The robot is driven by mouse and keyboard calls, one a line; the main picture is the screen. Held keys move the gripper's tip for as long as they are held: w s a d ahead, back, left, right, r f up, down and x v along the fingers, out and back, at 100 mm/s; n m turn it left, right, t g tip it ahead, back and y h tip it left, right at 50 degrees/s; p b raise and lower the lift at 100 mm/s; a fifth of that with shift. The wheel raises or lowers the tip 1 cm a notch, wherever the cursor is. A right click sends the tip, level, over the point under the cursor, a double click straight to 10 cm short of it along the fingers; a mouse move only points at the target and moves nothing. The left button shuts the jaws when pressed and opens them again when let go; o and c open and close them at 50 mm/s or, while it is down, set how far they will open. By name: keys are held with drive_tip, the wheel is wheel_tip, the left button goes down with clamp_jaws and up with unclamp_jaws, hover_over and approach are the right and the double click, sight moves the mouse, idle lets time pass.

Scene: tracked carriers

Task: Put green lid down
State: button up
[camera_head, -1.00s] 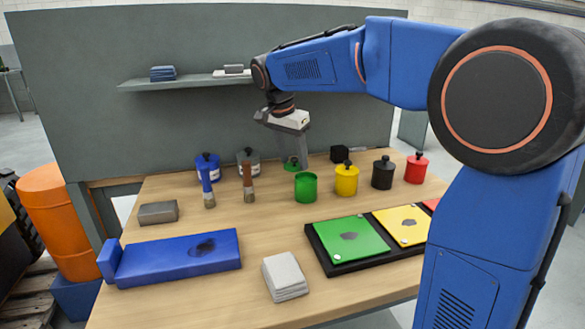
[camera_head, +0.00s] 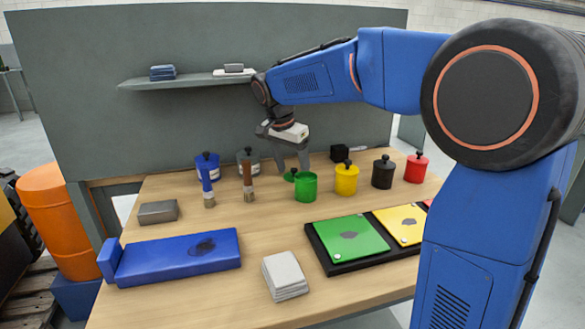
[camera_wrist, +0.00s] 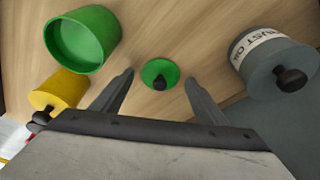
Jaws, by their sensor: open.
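The green lid (camera_wrist: 158,74) with its black knob lies on the wooden table behind the green pot. It shows in the wrist view between and beyond my fingers, touching neither. In the head view the lid (camera_head: 290,176) is partly hidden by the pot. The green pot (camera_head: 306,188) stands open, without a lid; its open top also shows in the wrist view (camera_wrist: 83,40). My gripper (camera_head: 292,165) is open and empty, above the lid and pointing down.
A yellow pot (camera_head: 346,179), black pot (camera_head: 383,173) and red pot (camera_head: 415,168) stand lidded to the right. A grey pot (camera_head: 249,163) and blue pot (camera_head: 208,166) stand left. Two brushes stand before them. A green plate (camera_head: 347,242) lies in front.

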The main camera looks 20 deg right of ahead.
sight(288, 179)
drive_tip(key=v, duration=0.8)
drive_tip(key=shift+f, duration=0.1)
